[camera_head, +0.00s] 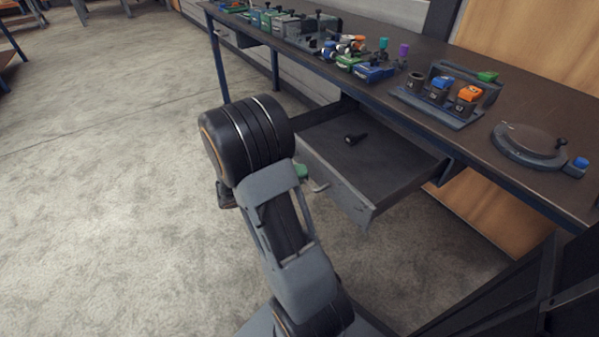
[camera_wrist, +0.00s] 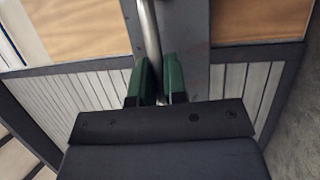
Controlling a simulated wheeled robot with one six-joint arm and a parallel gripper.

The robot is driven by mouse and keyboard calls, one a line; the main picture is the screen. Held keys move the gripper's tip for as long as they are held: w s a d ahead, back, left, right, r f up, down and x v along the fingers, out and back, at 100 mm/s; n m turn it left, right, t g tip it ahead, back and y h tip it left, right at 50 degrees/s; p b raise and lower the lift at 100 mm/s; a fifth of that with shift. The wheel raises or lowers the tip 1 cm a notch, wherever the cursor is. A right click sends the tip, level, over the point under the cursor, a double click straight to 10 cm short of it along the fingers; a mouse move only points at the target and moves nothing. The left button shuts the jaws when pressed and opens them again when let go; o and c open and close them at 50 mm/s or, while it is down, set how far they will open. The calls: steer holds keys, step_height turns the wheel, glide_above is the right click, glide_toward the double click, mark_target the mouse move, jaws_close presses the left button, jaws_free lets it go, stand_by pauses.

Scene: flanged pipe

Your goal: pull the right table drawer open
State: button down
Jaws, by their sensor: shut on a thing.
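The right table drawer (camera_head: 345,192) is pulled out from under the workbench, its inside plainly visible in the head view. The curved metal handle (camera_head: 320,187) sticks out from the drawer front. My gripper (camera_wrist: 157,80) has its green fingers on either side of the handle bar (camera_wrist: 150,42) in the wrist view, shut on it. In the head view only a bit of a green finger (camera_head: 301,172) shows beside the handle; my arm hides the rest.
The workbench top (camera_head: 430,150) carries a holder with blue and orange capped parts (camera_head: 440,95), a round plate (camera_head: 530,145) and several small parts farther left. A blue table leg (camera_head: 219,62) stands at the far left. The concrete floor (camera_head: 100,200) on the left is clear.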

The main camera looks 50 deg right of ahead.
steer(key=c, duration=1.2)
jaws_free()
steer(key=shift+p+v, duration=3.15)
steer(key=shift+v, duration=3.75)
